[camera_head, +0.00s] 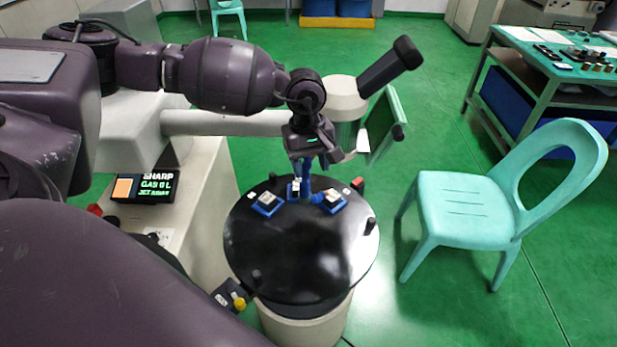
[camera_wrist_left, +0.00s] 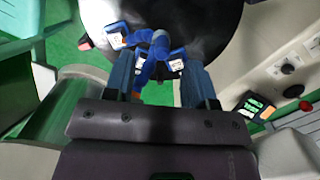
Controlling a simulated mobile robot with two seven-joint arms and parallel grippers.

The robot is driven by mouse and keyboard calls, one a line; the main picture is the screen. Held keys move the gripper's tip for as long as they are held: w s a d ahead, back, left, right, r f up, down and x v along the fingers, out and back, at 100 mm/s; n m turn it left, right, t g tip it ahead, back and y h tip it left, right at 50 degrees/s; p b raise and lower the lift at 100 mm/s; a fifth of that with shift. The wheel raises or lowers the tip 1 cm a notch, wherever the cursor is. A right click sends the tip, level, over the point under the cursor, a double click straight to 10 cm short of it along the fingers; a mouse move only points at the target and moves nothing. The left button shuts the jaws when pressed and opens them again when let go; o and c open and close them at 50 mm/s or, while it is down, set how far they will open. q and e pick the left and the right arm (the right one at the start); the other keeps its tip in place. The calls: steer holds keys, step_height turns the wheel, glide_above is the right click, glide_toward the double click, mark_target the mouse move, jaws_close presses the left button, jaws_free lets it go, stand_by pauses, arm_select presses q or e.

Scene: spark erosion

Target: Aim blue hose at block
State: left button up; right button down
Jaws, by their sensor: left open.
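My left gripper (camera_head: 308,172) hangs down over a black round table (camera_head: 300,256), with its fingers apart. In the left wrist view the blue hose (camera_wrist_left: 158,50) lies between the spread fingers of the gripper (camera_wrist_left: 157,70); whether either finger touches it cannot be told. In the head view the hose (camera_head: 318,197) is partly hidden by the gripper. Small pale blocks on blue bases stand on the table, one on the left (camera_head: 267,202) and one on the right (camera_head: 332,203). Which one the hose points at is unclear. My right gripper is not in view.
A green chair (camera_head: 460,205) stands right of the round table. A black sign with green letters (camera_head: 147,187) lies to the left. A workbench (camera_head: 545,70) is at the back right. Small black posts (camera_head: 370,226) rise at the table's rim. Its front part is clear.

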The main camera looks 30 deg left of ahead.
mark_target(304, 183)
arm_select(q)
steer(key=shift+w+a+r+y, duration=0.3)
steer(key=shift+a+r, duration=0.05)
steer(key=shift+a, duration=0.25)
steer(key=shift+w+a+r+y, duration=0.3)
steer(key=shift+a, duration=0.3)
steer(key=shift+a+f, duration=0.1)
steer(key=shift+f, duration=0.15)
step_height(304, 183, down, 10)
steer(key=shift+f, duration=0.1)
jaws_close()
